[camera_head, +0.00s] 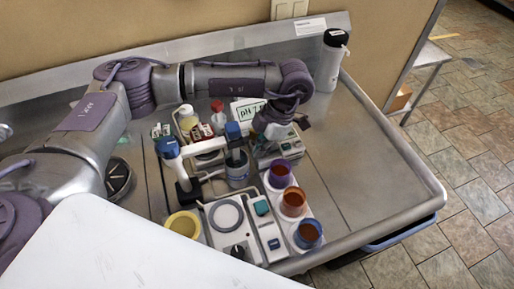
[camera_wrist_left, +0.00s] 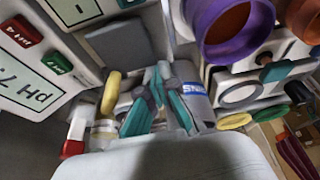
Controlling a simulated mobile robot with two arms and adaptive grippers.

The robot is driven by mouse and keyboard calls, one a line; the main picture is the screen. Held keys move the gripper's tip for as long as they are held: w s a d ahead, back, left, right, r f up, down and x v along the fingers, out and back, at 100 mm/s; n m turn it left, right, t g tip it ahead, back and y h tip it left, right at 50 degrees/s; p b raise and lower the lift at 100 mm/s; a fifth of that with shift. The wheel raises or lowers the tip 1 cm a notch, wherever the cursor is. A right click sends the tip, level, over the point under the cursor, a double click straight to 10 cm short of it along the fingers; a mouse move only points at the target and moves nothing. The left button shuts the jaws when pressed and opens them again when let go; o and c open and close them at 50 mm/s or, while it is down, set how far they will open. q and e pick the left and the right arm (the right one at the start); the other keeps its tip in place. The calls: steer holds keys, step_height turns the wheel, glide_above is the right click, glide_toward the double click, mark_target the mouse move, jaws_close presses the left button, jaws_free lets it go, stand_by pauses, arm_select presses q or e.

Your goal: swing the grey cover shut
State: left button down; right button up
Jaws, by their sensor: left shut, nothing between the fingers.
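A flat dark grey square panel (camera_wrist_left: 120,43), which looks like the grey cover, shows in the left wrist view beside a white device. I cannot tell its angle. In the head view my left gripper (camera_head: 290,127) hangs over a pale boxy instrument (camera_head: 276,153) behind the cups, and it hides much of that instrument. In the left wrist view my left gripper (camera_wrist_left: 160,85) has its teal-padded fingers together, with nothing between them. The panel is just beyond the fingers, up and to the left; contact is not clear. My right gripper is not in view.
Purple (camera_head: 280,173), orange-brown (camera_head: 293,202) and blue (camera_head: 308,234) cups stand in a row in front. A stirrer plate (camera_head: 226,214), a yellow cup (camera_head: 183,224) and a pH sign (camera_head: 247,111) are nearby. The metal bench (camera_head: 375,175) is clear at right.

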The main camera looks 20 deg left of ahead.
mark_target(272, 151)
arm_select(q)
steer(key=shift+d, duration=0.45)
steer(key=shift+r, duration=0.3)
steer(key=p+v, duration=0.3)
steer(key=v, duration=0.6)
steer(key=shift+a+r+p, duration=0.15)
steer(key=shift+a+p, duration=0.15)
steer(key=shift+p, duration=0.05)
